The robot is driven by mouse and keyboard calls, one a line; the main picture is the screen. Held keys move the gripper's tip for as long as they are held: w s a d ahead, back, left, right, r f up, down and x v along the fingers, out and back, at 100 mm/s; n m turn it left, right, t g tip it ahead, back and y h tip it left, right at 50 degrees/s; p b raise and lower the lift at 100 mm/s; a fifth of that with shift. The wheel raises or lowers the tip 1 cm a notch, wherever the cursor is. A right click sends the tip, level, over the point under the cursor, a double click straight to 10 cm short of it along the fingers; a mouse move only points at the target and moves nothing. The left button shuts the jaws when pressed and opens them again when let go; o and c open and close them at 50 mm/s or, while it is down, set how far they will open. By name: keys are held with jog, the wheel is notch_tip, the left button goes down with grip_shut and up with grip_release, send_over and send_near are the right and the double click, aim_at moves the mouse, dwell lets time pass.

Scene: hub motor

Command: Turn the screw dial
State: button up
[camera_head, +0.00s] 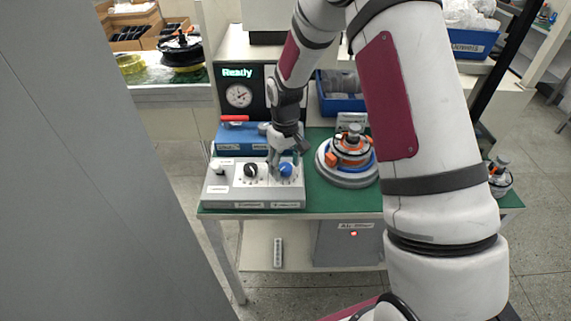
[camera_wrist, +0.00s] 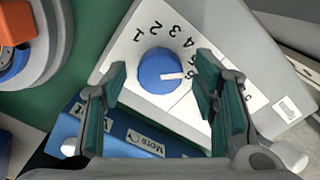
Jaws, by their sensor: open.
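The blue screw dial (camera_wrist: 163,72) sits on the white control panel (camera_wrist: 187,30). Printed numbers ring it, and its white pointer mark points right in the wrist view. In the head view the blue dial (camera_head: 286,169) is at the panel's right part, beside a black dial (camera_head: 251,170). My gripper (camera_wrist: 160,88) is open, with one green-padded finger on each side of the blue dial. I cannot tell whether either finger touches it. In the head view my gripper (camera_head: 285,155) is above and beside the dial.
A round motor fixture (camera_head: 350,155) stands right of the panel on the green bench top (camera_head: 330,203). A blue box (camera_head: 238,138) with a red lever (camera_head: 234,118) and a "Ready" display with gauge (camera_head: 238,95) are behind. A blue bin (camera_head: 341,104) stands at the back.

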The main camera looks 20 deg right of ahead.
jog(key=shift+f, duration=0.1)
jog(key=c, duration=1.2)
jog(key=shift+o, duration=0.2)
